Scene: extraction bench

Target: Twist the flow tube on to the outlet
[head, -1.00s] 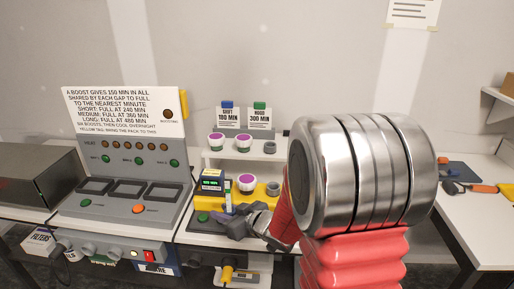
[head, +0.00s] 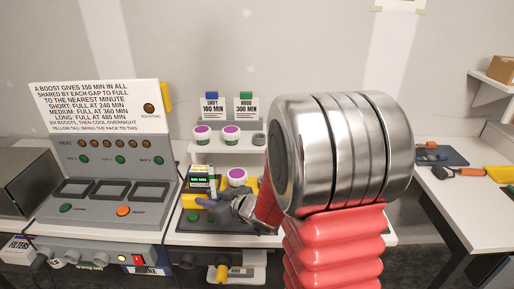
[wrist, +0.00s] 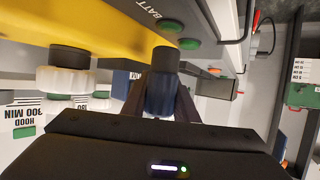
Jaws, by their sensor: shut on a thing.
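My gripper (head: 218,205) is low over the middle bench, in front of the yellow block (head: 251,187), with my arm covering part of the area. In the wrist view its fingers (wrist: 163,92) are closed around a dark blue cylinder with a darker round end (wrist: 164,62), which looks like the flow tube. The tube's end points toward the panel with green buttons (wrist: 170,26). I cannot tell which part is the outlet, or whether the tube touches it.
A grey control panel (head: 108,195) is to the left. The right bench (head: 455,210) holds tools at its back.

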